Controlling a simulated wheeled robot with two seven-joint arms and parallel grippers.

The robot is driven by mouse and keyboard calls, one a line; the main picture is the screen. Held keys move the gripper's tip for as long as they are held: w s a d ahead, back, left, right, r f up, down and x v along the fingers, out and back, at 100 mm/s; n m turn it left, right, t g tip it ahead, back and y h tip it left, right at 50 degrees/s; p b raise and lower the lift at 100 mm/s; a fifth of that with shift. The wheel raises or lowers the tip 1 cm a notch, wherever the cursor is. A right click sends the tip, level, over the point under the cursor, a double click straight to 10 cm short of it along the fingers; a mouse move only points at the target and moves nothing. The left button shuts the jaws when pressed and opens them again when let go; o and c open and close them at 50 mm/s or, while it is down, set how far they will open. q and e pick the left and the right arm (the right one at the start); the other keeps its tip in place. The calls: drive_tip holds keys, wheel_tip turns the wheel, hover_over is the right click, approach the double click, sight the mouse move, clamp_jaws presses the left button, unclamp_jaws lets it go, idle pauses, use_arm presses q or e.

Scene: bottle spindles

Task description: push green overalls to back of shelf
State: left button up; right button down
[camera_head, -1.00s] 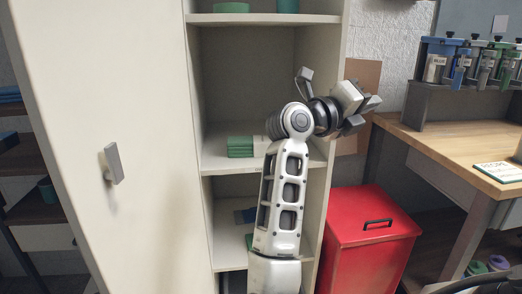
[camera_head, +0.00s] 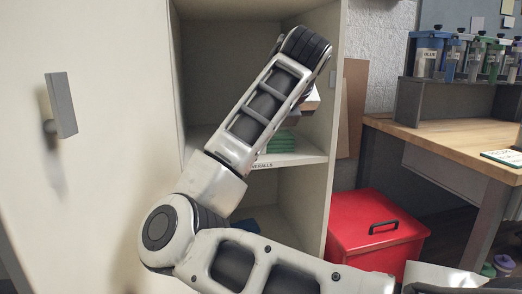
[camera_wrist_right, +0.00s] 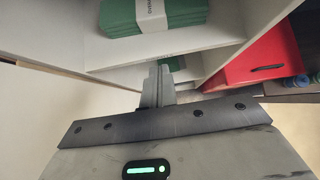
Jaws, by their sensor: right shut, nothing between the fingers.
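The green overalls (camera_head: 281,142) lie as a folded stack on the middle shelf (camera_head: 308,154) of the open cabinet, above a label on the shelf edge. My arm hides part of the stack in the head view. In the right wrist view the overalls (camera_wrist_right: 180,18) show at the top with a white paper band around them. My right gripper (camera_wrist_right: 158,74) is shut and empty. Its fingertips are near the shelf front, apart from the stack in the picture. In the head view my wrist hides the fingers. My left gripper is not in view.
The cabinet door (camera_head: 110,130) stands open at left, and the cabinet's right side wall (camera_head: 334,120) bounds the shelf. Another green item (camera_wrist_right: 176,63) lies on a lower shelf. A red bin (camera_head: 372,225) and a wooden workbench (camera_head: 455,145) stand at right.

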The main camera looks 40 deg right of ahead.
drive_tip(key=shift+w+d+r+x, duration=0.15)
drive_tip(key=shift+w+r+x, duration=0.2)
drive_tip(key=shift+x, duration=1.7)
drive_tip(key=shift+w+d+r+x, duration=0.2)
drive_tip(key=shift+r+x, duration=0.1)
drive_tip(key=shift+x, duration=1.8)
drive_tip(key=shift+w+d+r+x, duration=0.15)
drive_tip(key=shift+w+r+x, duration=0.2)
drive_tip(key=shift+x, duration=1.7)
